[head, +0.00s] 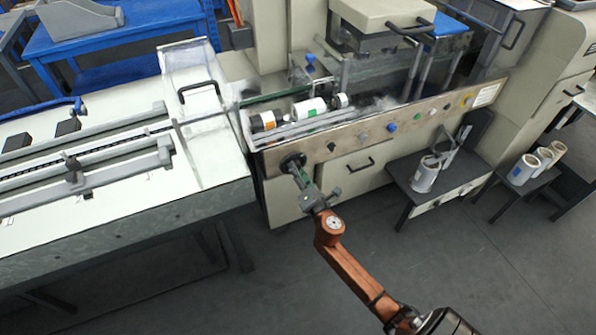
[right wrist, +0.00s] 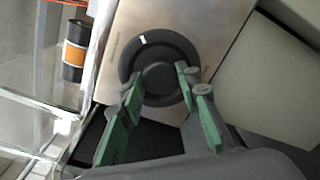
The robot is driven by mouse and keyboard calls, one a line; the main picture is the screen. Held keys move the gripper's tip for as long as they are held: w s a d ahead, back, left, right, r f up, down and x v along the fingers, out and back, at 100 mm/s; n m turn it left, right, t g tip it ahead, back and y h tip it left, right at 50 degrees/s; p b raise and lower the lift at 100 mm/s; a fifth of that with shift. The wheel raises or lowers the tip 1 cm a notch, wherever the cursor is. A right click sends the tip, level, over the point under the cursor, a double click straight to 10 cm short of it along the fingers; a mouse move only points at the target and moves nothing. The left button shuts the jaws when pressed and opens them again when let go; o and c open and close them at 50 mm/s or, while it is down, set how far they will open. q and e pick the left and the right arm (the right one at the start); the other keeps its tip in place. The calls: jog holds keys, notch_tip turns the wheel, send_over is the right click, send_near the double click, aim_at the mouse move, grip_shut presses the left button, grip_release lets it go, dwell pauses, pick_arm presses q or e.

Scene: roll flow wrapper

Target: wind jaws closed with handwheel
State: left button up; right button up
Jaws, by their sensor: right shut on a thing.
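The handwheel (head: 293,162) is a black round wheel on the left end of the machine's front panel. In the right wrist view the handwheel (right wrist: 158,48) faces me, with a white mark at its upper left and a raised round hub in the middle. My right gripper (head: 299,176) reaches it from the front. In the wrist view its green-padded fingers (right wrist: 160,84) are on either side of the hub, shut on the handwheel. Which parts of the machine are the jaws, I cannot tell. My left gripper is out of view.
Rolls lie in the machine's trough, one white with a green mark (head: 309,109), one black with an orange band (right wrist: 74,52). A clear guard (head: 197,100) and white infeed table (head: 100,180) stand left. Low benches with rolls (head: 425,174) stand right. Floor in front is clear.

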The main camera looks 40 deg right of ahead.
pick_arm(q)
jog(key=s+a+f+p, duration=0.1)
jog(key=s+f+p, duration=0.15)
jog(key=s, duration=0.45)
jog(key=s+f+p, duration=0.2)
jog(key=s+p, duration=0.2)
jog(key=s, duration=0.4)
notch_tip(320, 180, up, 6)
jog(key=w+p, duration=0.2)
jog(key=p, duration=0.4)
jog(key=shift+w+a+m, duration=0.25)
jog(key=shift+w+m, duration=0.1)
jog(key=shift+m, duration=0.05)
pick_arm(e)
jog(key=shift+s+d+m+y, duration=0.1)
jog(key=shift+m+y, duration=0.3)
jog(key=shift+m, duration=13)
pick_arm(q)
jog(key=shift+p, duration=0.3)
pick_arm(e)
jog(key=shift+o, duration=0.2)
jog(key=shift+f, duration=0.1)
jog(key=shift+c, duration=0.2)
